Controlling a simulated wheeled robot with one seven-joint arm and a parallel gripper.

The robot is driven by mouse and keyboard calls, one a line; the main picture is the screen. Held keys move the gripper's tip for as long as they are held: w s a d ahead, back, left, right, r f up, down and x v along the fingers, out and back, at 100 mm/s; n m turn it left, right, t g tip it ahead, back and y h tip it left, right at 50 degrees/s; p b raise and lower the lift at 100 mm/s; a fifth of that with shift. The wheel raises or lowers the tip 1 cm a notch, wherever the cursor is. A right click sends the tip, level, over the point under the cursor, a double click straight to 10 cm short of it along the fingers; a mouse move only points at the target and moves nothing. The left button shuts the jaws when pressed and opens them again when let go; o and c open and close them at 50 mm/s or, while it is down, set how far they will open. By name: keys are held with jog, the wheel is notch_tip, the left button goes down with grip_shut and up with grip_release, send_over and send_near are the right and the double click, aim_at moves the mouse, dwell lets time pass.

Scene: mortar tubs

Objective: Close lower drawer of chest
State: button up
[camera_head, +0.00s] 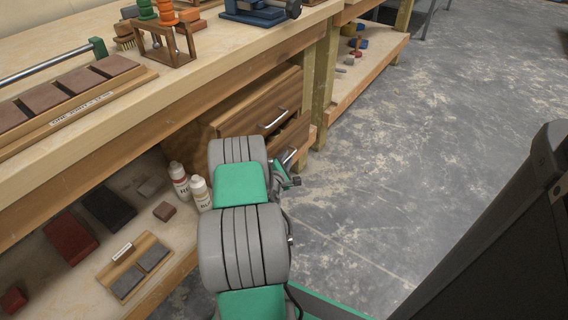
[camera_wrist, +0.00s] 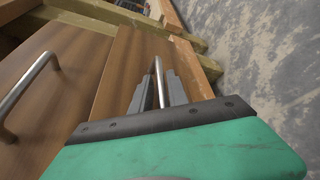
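The wooden chest (camera_head: 238,122) stands under the workbench. Its upper drawer (camera_head: 262,106) has a metal bar handle (camera_head: 272,119), which also shows at the left of the wrist view (camera_wrist: 24,92). The lower drawer (camera_head: 295,136) is partly hidden by my arm; its front seems to stand out a little, but how far is unclear. In the wrist view, the lower drawer's front (camera_wrist: 122,75) lies ahead of my gripper (camera_wrist: 160,88). The lower handle (camera_wrist: 159,72) runs between my two fingers, which sit close on both sides of it and appear shut on it.
A wooden bench post (camera_head: 325,85) stands just right of the chest. Two white bottles (camera_head: 180,183) (camera_head: 200,192) stand on the lower shelf (camera_head: 85,275), close to my arm. The concrete floor (camera_head: 400,160) to the right is open.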

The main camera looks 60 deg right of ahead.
jog(key=shift+c, duration=0.3)
grip_shut()
jog(key=shift+r, duration=0.1)
dwell(0.9)
